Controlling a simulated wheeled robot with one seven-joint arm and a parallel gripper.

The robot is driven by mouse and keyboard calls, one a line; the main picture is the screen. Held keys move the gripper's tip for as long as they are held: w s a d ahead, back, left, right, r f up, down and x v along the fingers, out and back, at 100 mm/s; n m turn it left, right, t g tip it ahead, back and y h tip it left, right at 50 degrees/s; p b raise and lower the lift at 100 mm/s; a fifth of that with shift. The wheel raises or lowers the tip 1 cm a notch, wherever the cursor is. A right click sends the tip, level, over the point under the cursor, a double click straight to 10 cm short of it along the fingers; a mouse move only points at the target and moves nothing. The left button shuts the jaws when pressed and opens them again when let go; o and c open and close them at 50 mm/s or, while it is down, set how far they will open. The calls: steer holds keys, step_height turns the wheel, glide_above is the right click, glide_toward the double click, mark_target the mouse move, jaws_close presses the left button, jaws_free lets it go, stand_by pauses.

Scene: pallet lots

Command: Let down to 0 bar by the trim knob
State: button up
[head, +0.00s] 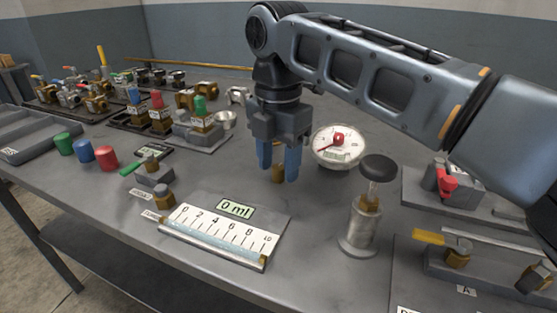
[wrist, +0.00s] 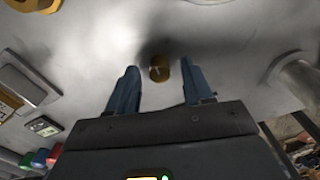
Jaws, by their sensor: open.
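A small brass knob (head: 278,173) stands on the bench, seen between my finger pads; it looks like the trim knob. In the wrist view the brass knob (wrist: 159,69) shows between and slightly beyond my fingertips, with space on both sides. My gripper (head: 278,172) is open, pointing down with blue fingers, and holds nothing. A round gauge (head: 346,151) with a white face and red centre stands just right of the gripper; its reading is too small to tell.
A pump with a black round handle (head: 378,167) stands to the right. A scale plate (head: 222,229) marked 0 ml lies in front. Red and yellow-handled valves (head: 447,180) are at the right. Coloured caps (head: 84,151) and fittings stand left.

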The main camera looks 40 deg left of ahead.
jaws_close()
stand_by(0.5)
